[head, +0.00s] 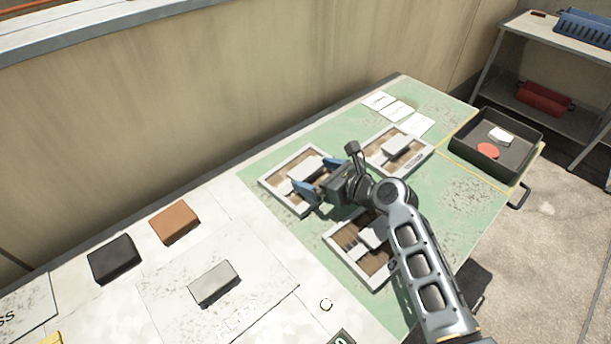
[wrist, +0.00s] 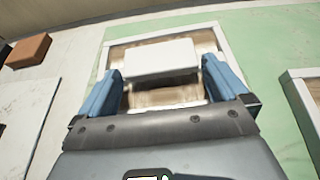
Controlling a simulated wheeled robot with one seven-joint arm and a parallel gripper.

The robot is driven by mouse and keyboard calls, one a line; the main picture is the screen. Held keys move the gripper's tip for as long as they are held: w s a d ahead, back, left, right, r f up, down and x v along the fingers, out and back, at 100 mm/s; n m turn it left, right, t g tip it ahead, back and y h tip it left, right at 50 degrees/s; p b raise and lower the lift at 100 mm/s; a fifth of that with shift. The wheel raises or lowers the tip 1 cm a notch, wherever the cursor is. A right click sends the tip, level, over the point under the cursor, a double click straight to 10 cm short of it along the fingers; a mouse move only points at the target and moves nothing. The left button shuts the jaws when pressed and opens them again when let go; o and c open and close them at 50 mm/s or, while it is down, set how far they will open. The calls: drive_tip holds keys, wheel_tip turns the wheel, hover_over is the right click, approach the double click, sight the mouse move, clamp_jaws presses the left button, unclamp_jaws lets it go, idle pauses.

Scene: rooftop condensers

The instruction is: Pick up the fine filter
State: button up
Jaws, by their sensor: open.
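Three pale-framed filters with brown insides lie on the green mat. Each has a whitish block across its middle. No readable label tells me which one is the fine filter. My gripper (head: 317,177) is open over the left filter (head: 275,186), with its blue fingers reaching toward that filter's white block (head: 305,167). In the wrist view, the block (wrist: 162,57) lies ahead between the fingers of my gripper (wrist: 162,78), with gaps at both sides. The other filters are the back right one (head: 420,160) and the front one (head: 350,257), partly hidden by my arm.
Black (head: 114,258), orange-brown (head: 175,222) and grey (head: 214,284) blocks lie on the white table area at left. White cards (head: 397,110) lie at the mat's back. A dark tray (head: 470,160) at right holds a red disc (head: 488,151) and a white piece. A wall runs behind.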

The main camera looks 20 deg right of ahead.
drive_tip(key=shift+c, duration=0.5)
drive_tip(key=c, duration=0.7)
drive_tip(key=shift+r, duration=0.1)
drive_tip(key=shift+c, duration=0.2)
